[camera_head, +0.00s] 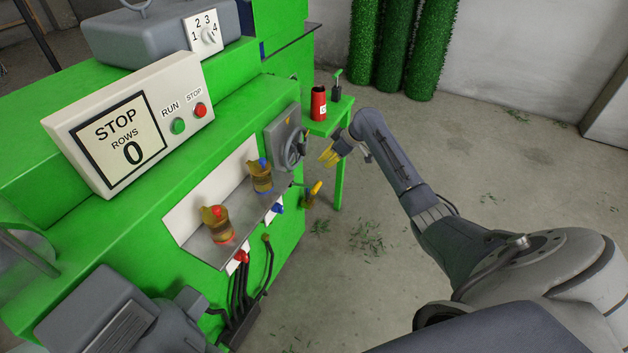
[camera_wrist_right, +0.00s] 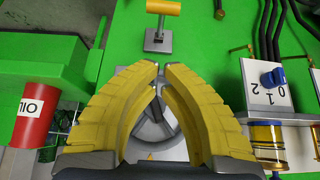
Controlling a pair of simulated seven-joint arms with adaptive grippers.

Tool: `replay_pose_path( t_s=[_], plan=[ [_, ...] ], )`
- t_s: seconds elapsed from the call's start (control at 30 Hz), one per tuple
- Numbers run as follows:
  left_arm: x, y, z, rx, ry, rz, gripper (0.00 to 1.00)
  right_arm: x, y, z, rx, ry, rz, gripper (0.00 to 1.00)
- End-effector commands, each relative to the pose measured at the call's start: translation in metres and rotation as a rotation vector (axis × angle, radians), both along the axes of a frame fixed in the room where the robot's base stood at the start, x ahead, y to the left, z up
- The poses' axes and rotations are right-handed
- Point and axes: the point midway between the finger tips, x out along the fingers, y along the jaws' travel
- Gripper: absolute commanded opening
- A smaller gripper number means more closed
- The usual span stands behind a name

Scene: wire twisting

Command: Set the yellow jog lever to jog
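The yellow jog lever (camera_head: 316,188) sticks out low on the machine's end side in the head view. In the right wrist view a yellow handle (camera_wrist_right: 163,8) on a grey base (camera_wrist_right: 157,40) shows at the top edge, beyond my fingertips. No jog marking can be read. My right gripper (camera_head: 324,160) hangs above and slightly right of the lever, beside the grey handwheel (camera_head: 292,146), not touching the lever. Its yellow fingers (camera_wrist_right: 161,70) are empty, tips close together with at most a narrow gap. My left gripper is out of view.
A red oil can (camera_head: 318,103) stands on a green side table (camera_head: 335,121) behind my right gripper. A numbered selector with a blue knob (camera_wrist_right: 272,77) is right in the wrist view. The floor (camera_head: 385,200) right of the machine is open.

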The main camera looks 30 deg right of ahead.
Motion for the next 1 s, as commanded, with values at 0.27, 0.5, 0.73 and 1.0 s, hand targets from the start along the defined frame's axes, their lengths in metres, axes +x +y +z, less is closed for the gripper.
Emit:
replay_pose_path(
  t_s=[0.27,0.5,0.73,1.0],
  plan=[
    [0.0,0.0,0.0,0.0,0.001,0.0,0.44,0.014,0.011,-0.025,0.006,0.001,-0.001,0.0],
    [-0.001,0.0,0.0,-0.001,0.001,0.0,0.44,0.035,0.023,-0.061,0.005,0.002,-0.002,0.0],
    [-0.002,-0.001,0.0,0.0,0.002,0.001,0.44,0.045,0.029,-0.091,0.002,0.003,-0.001,0.0],
    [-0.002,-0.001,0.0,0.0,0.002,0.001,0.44,0.041,0.026,-0.115,0.001,0.002,0.0,0.0]
  ],
)
